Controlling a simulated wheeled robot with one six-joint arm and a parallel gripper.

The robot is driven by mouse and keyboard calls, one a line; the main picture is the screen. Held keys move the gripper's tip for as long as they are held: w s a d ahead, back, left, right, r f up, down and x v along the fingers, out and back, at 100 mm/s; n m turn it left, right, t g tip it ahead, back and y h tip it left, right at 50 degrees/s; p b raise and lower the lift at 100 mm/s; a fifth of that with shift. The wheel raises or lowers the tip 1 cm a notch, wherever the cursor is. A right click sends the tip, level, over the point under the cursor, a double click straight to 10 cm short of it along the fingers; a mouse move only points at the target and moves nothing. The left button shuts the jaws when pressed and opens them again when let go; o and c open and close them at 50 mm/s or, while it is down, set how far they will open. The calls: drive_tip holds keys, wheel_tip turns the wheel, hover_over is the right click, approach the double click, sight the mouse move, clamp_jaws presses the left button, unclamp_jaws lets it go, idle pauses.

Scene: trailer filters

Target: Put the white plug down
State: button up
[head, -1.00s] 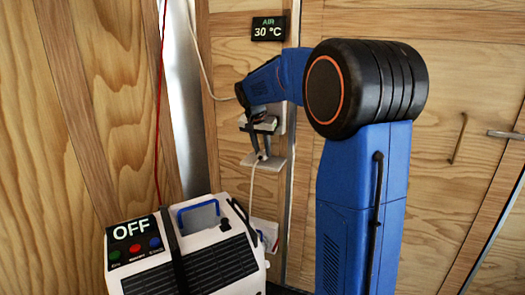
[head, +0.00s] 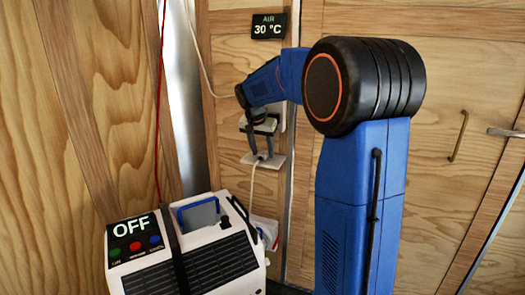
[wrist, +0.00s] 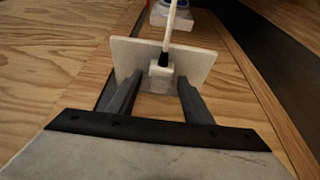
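The white plug (wrist: 161,72) sits on a small white shelf (wrist: 200,62) in the wrist view, with its pale cable (wrist: 170,25) leading away. My gripper (wrist: 158,84) has its two dark fingers on either side of the plug, and a narrow gap shows between each finger and the plug. In the head view my gripper (head: 262,153) is right above the shelf (head: 277,161) on the wooden wall. The plug is small there and partly hidden by the fingers.
A white and black machine (head: 225,255) with a panel (head: 133,238) reading OFF stands in front, at lower left. A display (head: 269,26) on the wall reads AIR 30 °C. A red cord (head: 160,100) hangs at left. The cable runs down behind the machine.

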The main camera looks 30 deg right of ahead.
drive_tip(key=shift+r, duration=0.15)
drive_tip(key=shift+r, duration=0.4)
drive_tip(key=v, duration=1.2)
drive_tip(key=s+a+f+n+t+y, duration=0.1)
drive_tip(key=s+a+f+n, duration=0.25)
drive_tip(key=s, duration=0.55)
drive_tip(key=s+a+f+n+y, duration=0.15)
drive_tip(key=s+a, duration=0.35)
drive_tip(key=s, duration=0.5)
drive_tip(key=s+a+f+n, duration=0.2)
drive_tip(key=s+a+f, duration=0.1)
drive_tip(key=s+f, duration=0.4)
drive_tip(key=s+a+f+n+t, duration=0.1)
drive_tip(key=s+a+f+n, duration=0.2)
drive_tip(key=s+f, duration=0.4)
drive_tip(key=s+y, duration=0.1)
drive_tip(key=s, duration=0.3)
drive_tip(key=shift+s+a+f, duration=0.15)
drive_tip(key=shift+f, duration=0.1)
